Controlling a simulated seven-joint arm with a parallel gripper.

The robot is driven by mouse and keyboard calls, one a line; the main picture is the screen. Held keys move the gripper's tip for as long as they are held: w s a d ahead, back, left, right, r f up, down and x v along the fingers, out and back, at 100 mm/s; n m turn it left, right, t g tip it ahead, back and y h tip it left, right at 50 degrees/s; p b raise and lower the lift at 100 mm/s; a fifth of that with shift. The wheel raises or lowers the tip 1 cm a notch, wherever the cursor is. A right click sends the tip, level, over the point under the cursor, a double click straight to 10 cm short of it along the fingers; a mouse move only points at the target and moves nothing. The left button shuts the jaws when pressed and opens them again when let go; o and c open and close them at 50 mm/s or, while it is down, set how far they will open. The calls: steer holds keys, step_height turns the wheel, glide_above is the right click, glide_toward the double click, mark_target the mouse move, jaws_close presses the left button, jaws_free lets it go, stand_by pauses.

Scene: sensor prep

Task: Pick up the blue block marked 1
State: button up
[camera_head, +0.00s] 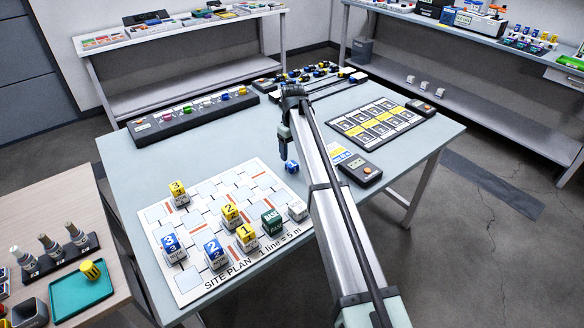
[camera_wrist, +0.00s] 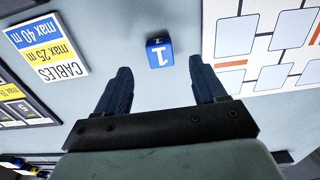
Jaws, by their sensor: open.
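The blue block marked 1 (camera_wrist: 160,54) lies on the bare table, beyond my fingertips and between their lines in the wrist view, with its white 1 upside down. In the head view the blue block (camera_head: 292,167) is small, just right of the site plan's upper edge. My gripper (camera_wrist: 161,79) is open and empty, with a finger on each side and the block apart from both. In the head view my gripper (camera_head: 286,138) hangs above and close to the block; its fingertips are partly hard to make out.
A cables card (camera_wrist: 47,46) lies left in the wrist view. A handheld device (camera_head: 361,170) and a card board (camera_head: 425,118) sit to the right. The table around the block is bare.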

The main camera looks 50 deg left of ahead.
mark_target(293, 165)
steer(key=shift+a+f, duration=0.1)
steer(key=shift+f, duration=2.75)
steer(key=c, duration=1.1)
